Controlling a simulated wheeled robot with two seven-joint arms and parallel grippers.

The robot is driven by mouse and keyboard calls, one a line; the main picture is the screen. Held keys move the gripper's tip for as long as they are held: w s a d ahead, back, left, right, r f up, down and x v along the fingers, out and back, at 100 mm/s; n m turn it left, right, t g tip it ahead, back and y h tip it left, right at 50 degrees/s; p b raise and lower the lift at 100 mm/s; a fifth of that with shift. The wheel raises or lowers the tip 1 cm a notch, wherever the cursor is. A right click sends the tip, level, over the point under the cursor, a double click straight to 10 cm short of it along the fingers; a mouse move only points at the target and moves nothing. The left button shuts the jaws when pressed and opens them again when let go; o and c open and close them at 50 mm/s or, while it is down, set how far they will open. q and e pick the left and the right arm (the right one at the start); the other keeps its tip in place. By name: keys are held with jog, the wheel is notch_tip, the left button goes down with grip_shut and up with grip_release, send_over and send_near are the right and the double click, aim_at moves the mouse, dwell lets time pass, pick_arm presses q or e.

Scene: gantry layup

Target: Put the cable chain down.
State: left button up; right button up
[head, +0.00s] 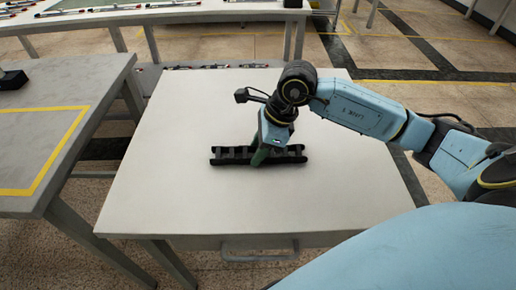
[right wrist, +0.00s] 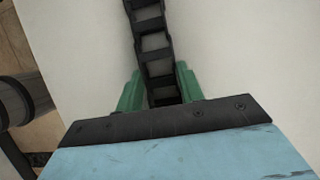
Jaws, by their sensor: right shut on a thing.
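The black cable chain (head: 233,155) lies level along the middle of the light table (head: 180,200) in the head view, low at the tabletop. I cannot tell whether it touches the surface. My right gripper (head: 260,158) comes down on it from above, its green fingers shut on the middle of the chain. In the right wrist view, the chain (right wrist: 154,45) runs up from between the two green fingers of my right gripper (right wrist: 160,92), over the pale tabletop. The part under the gripper body is hidden. My left gripper does not show.
The tabletop is clear around the chain. A grey table with a yellow taped outline (head: 45,160) stands at the left, with a small dark object (head: 12,80) on it. A long bench (head: 150,14) with several thin items runs across the back.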

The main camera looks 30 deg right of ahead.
jog(key=o, duration=1)
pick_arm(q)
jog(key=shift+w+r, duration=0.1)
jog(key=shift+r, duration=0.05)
pick_arm(e)
jog(key=shift+o, duration=0.2)
jog(key=shift+r, duration=0.15)
pick_arm(q)
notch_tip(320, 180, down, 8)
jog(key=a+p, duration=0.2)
jog(key=p, duration=0.1)
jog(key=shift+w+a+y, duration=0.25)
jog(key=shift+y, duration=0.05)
pick_arm(e)
jog(key=v, duration=1.2)
jog(key=shift+s, duration=0.1)
